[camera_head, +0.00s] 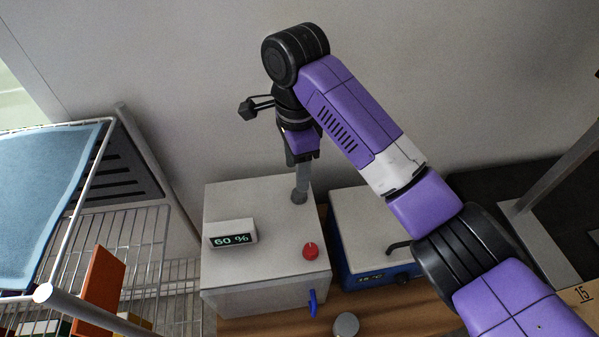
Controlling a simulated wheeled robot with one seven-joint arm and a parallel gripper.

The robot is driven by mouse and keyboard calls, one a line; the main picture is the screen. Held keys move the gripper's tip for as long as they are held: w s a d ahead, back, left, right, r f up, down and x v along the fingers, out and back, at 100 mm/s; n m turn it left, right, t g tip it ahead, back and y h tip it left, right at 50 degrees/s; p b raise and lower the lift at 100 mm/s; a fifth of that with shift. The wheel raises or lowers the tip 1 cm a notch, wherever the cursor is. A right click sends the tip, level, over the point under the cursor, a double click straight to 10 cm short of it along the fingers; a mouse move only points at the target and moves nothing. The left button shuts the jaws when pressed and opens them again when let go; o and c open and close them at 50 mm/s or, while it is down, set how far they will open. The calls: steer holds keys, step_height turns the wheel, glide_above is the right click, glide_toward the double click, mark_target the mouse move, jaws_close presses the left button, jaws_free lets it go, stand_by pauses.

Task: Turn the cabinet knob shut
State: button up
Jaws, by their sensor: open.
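The cabinet (265,260) is a pale grey box standing on a wooden surface. A round red knob (310,251) sits on its top, near the right front edge. A blue handle (312,302) sticks out at its front right. My gripper (301,160) points down above the back right of the cabinet top, behind the red knob and apart from it. A short grey post-like part (301,184) shows just below the gripper. I cannot tell if it belongs to the gripper or to the cabinet. The gripper is open, and its fingers are small and partly hidden.
A display (232,233) reading 60 % stands on the cabinet top. A blue and white device (372,238) stands close on the right. A grey round object (346,325) is at the front. A wire rack (150,245) fills the left, with a blue sheet (45,185). A wall is behind.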

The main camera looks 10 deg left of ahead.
mark_target(297, 193)
steer(key=shift+w+f, duration=0.1)
steer(key=shift+w, duration=0.05)
step_height(297, 193, down, 8)
steer(key=shift+r+b, duration=0.2)
steer(key=shift+b, duration=0.65)
steer(key=shift+c, duration=0.2)
jaws_close()
